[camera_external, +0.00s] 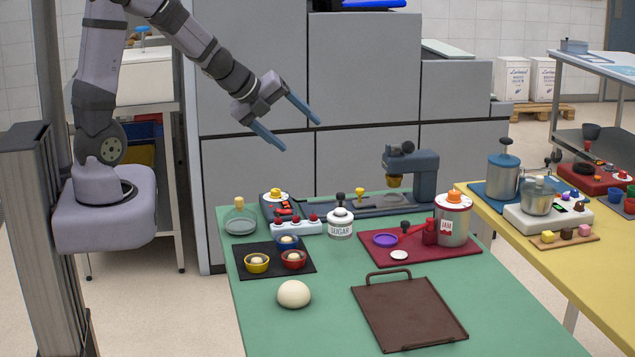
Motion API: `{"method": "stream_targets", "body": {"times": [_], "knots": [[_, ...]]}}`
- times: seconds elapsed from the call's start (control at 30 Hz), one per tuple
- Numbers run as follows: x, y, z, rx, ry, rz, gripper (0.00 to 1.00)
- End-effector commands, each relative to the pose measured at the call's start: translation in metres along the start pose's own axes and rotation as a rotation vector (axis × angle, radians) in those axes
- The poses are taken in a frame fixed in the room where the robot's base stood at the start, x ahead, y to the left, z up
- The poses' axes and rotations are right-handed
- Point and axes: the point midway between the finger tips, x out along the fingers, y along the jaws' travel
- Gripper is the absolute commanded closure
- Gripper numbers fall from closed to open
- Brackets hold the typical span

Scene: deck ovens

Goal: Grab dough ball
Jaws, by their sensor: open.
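The dough ball (294,294) is a smooth, cream-coloured round lump. It sits alone on the green table (275,335), towards the front left. My gripper (302,134) is open and empty, with two blue fingers spread apart. It is high above the back left of the table, well up from the dough ball and touching nothing.
A black mat (240,266) with small bowls lies just behind the dough ball. A brown tray (408,315) with a handle lies to its right. A sugar jar (340,224), a red mat (460,258) with a jam jar (453,220), and a dark press (425,178) stand farther back.

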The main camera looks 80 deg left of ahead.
Motion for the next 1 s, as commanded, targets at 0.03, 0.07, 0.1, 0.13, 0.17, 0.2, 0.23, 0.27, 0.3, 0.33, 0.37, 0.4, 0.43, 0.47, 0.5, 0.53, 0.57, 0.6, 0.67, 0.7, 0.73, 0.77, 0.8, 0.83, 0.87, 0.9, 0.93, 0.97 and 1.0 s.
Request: {"method": "stream_targets", "body": {"times": [0.03,0.07,0.1,0.13,0.17,0.2,0.23,0.27,0.3,0.33,0.37,0.4,0.43,0.47,0.5,0.53,0.57,0.6,0.67,0.7,0.73,0.77,0.8,0.83,0.87,0.9,0.93,0.97,1.0], "knots": [[-0.007,-0.002,-0.021,-0.025,0.086,0.004,0.28],[-0.007,0.001,-0.035,-0.045,0.14,0.01,0.28],[-0.005,0.009,-0.054,-0.077,0.212,0.023,0.28],[-0.002,0.017,-0.069,-0.108,0.267,0.038,0.28],[0.003,0.029,-0.083,-0.145,0.322,0.057,0.28],[0.013,0.044,-0.099,-0.194,0.381,0.078,0.28],[0.019,0.054,-0.108,-0.229,0.419,0.092,0.28],[0.025,0.064,-0.117,-0.265,0.454,0.105,0.28],[0.033,0.076,-0.127,-0.314,0.499,0.122,0.28],[0.039,0.086,-0.136,-0.354,0.534,0.136,0.28],[0.044,0.096,-0.145,-0.396,0.571,0.15,0.28],[0.051,0.109,-0.156,-0.457,0.621,0.168,0.28],[0.056,0.118,-0.165,-0.503,0.66,0.18,0.28],[0.06,0.127,-0.174,-0.553,0.699,0.193,0.28],[0.064,0.139,-0.186,-0.618,0.75,0.21,0.28],[0.067,0.146,-0.194,-0.669,0.787,0.221,0.28],[0.069,0.153,-0.202,-0.715,0.824,0.231,0.28],[0.072,0.161,-0.211,-0.778,0.87,0.243,0.28],[0.074,0.171,-0.223,-0.864,0.932,0.258,0.28],[0.075,0.176,-0.229,-0.915,0.969,0.265,0.28],[0.075,0.179,-0.233,-0.951,0.994,0.27,0.28],[0.076,0.182,-0.237,-0.982,1.016,0.274,0.28],[0.076,0.185,-0.241,-1.02,1.042,0.279,0.28],[0.076,0.186,-0.243,-1.045,1.06,0.281,0.28],[0.076,0.188,-0.245,-1.066,1.074,0.283,0.28],[0.075,0.19,-0.248,-1.089,1.091,0.285,0.28],[0.075,0.19,-0.249,-1.103,1.1,0.287,0.28],[0.075,0.191,-0.25,-1.114,1.109,0.287,0.28],[0.074,0.191,-0.251,-1.125,1.116,0.288,0.28]]}}
